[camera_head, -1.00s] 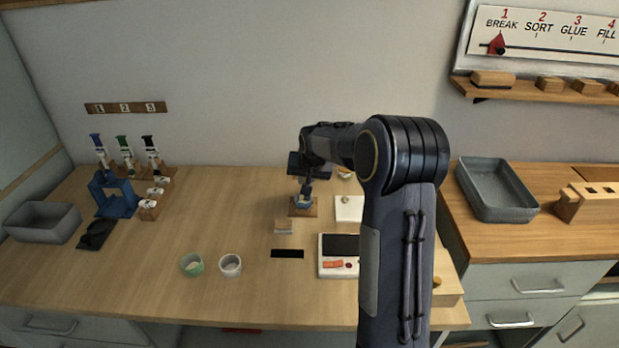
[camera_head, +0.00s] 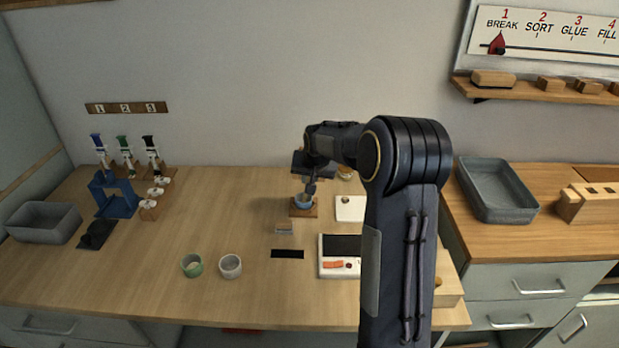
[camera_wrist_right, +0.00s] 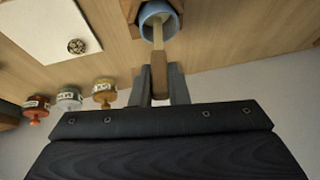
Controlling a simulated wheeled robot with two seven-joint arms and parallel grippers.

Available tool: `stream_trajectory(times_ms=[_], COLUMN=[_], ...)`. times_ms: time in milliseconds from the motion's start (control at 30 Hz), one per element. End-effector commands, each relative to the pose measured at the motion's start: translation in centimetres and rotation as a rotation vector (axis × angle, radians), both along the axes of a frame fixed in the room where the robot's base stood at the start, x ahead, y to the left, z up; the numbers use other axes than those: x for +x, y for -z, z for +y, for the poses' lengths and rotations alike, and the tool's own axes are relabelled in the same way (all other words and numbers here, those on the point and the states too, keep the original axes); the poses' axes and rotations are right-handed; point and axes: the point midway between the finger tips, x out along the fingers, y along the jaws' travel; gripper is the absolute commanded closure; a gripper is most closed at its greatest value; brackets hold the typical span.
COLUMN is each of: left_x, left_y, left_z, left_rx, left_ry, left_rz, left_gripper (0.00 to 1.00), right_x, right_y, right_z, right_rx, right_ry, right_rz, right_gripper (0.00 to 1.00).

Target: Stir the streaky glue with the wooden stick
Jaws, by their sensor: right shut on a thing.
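My right gripper (camera_head: 309,189) is above a small blue cup (camera_head: 303,202) that stands on a wooden base (camera_head: 303,212) near the back of the table. In the right wrist view, the gripper (camera_wrist_right: 159,88) is shut on the wooden stick (camera_wrist_right: 158,68). The stick's far end is inside the blue cup, which shows there too (camera_wrist_right: 146,22). The glue in the cup is too small to make out. My left gripper is not in view.
A white sheet (camera_head: 350,208) lies right of the cup, with small labelled jars (camera_wrist_right: 69,98) behind. The table's left middle is clear.

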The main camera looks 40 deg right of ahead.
Motion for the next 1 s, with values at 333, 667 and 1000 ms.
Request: stream_trajectory(times_ms=[333, 667, 1000], left_x=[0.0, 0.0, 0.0], left_y=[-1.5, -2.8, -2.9], left_z=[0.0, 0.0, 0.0], left_rx=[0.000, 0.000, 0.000], left_ry=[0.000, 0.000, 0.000], left_rz=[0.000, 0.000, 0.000], left_gripper=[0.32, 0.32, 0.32], right_x=[-0.4, -0.7, -0.8], right_y=[-2.2, -4.1, -4.3], right_z=[-0.1, -0.3, -0.3], right_rx=[-0.001, -0.001, 0.000], right_ry=[0.000, -0.001, 0.000], right_rz=[-0.001, -0.001, 0.000], right_gripper=[1.00, 1.00, 1.00])
